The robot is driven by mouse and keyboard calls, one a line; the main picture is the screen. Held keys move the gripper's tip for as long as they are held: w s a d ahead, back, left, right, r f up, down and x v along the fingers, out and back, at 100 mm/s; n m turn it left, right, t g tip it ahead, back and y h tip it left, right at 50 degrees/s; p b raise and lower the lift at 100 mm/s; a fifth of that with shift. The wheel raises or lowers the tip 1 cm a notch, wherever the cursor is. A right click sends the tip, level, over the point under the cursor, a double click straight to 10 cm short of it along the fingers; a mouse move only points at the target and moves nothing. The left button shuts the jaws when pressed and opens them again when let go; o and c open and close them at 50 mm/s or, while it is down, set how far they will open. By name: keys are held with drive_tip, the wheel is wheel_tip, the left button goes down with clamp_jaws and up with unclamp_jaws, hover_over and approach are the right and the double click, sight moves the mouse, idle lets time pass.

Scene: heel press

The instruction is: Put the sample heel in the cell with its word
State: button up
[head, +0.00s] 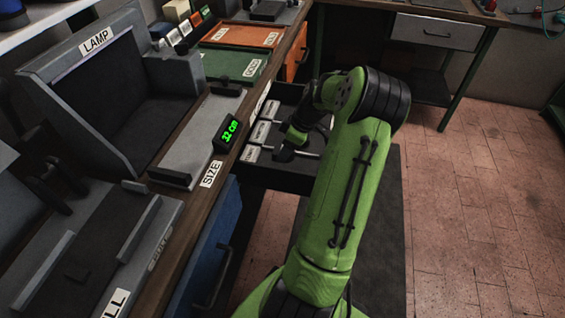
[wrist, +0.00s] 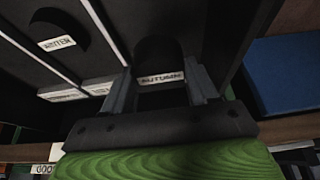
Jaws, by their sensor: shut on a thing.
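My gripper (wrist: 161,82) is shut on a dark piece, taken to be the sample heel (wrist: 164,99), in the wrist view. The heel is hard to tell from the dark drawer behind it. A white label reading AUTUMN (wrist: 160,78) shows between the fingers, below a black rounded shape. A label reading WINTER (wrist: 57,43) sits to its left, beyond a light divider. In the head view my gripper (head: 284,154) is over the open dark drawer (head: 287,180), at its near part. The heel cannot be made out there. Whether it touches the drawer floor I cannot tell.
White labels (head: 252,153) line the drawer's left side. The bench edge beside it carries a SIZE label (head: 212,173) and a display reading 12 cm (head: 229,134). A LAMP box (head: 115,90), a green tray (head: 232,66) and an orange tray (head: 240,35) stand on the bench.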

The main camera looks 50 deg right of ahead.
wheel_tip(320, 180, down, 6)
drive_tip(key=shift+b, duration=0.8)
drive_tip(key=shift+r, duration=0.1)
drive_tip(key=o, duration=1.2)
